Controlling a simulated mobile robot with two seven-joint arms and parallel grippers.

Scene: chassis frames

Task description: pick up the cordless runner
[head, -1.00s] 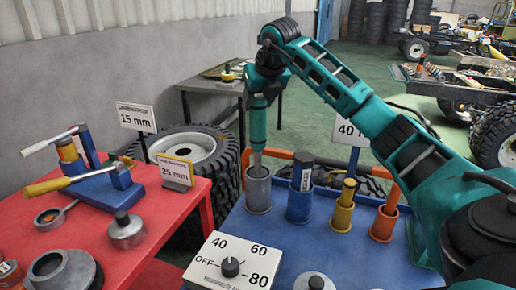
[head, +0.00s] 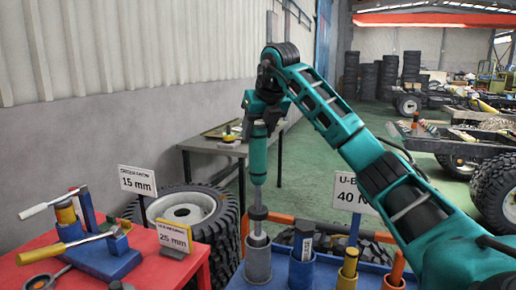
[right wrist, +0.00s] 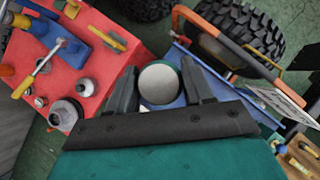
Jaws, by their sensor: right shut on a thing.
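The cordless runner (head: 258,160) is a slim upright tool with a teal body, a grey lower part and a dark collar. My right gripper (head: 264,108) is shut on its upper end. Its round grey top (right wrist: 160,84) shows between the fingers in the right wrist view. The runner stands above the grey cup (head: 258,265). A grey piece below the collar reaches the cup's mouth; I cannot tell whether its lower end is still inside. My left gripper is not in view.
Blue, yellow and orange cups with upright pieces stand right of the grey cup on the blue table (right wrist: 196,107). The red table (head: 45,245) with tools and a 25 mm sign is at left. A 40 sign (head: 350,192) and a large tyre (head: 225,215) stand behind.

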